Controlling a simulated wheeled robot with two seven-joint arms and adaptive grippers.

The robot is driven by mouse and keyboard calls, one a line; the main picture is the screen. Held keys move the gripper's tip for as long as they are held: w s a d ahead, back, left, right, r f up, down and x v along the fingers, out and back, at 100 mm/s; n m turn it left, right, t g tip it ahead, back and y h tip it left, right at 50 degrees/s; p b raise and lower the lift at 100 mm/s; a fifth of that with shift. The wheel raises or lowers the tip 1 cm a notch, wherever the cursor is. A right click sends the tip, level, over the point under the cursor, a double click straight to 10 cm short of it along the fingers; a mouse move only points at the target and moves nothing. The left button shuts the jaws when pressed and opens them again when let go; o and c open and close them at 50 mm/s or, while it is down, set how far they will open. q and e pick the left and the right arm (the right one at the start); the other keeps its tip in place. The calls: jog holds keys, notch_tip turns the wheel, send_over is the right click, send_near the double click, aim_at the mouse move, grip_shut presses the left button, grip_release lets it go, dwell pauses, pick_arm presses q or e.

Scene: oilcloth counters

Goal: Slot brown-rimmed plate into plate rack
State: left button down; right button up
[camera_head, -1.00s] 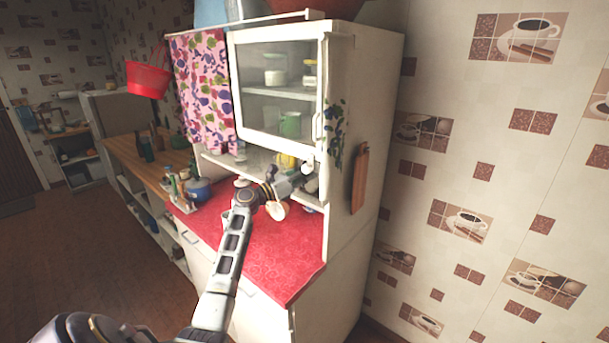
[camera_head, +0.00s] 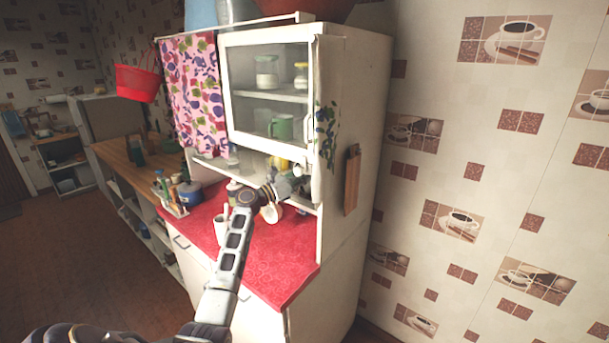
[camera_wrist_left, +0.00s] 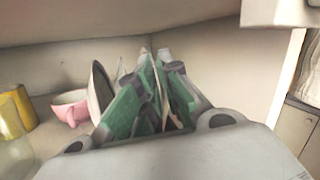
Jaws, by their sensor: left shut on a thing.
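My left gripper (camera_head: 298,183) reaches into the open shelf of the white cupboard, above the red counter. In the left wrist view its green-padded fingers (camera_wrist_left: 152,100) are shut on a thin pale plate (camera_wrist_left: 161,82), seen nearly edge-on and upright. Another plate with a dark rim (camera_wrist_left: 100,88) stands upright just left of the fingers. The plate rack is hidden or too small to make out. My right gripper is not in view.
A pink cup (camera_wrist_left: 70,107) and a yellow mug (camera_wrist_left: 14,110) stand left of the plates. A white mug (camera_head: 221,228) stands on the red oilcloth (camera_head: 262,262). The cupboard's side wall (camera_head: 345,120) is close on the right. The front right of the counter is clear.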

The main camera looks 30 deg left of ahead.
pick_arm(q)
jog(key=shift+f, duration=0.3)
dwell(0.5)
jog(key=c, duration=1.5)
grip_release()
jog(key=shift+s+r, duration=0.1)
jog(key=shift+s, duration=0.1)
jog(key=shift+v, duration=5.85)
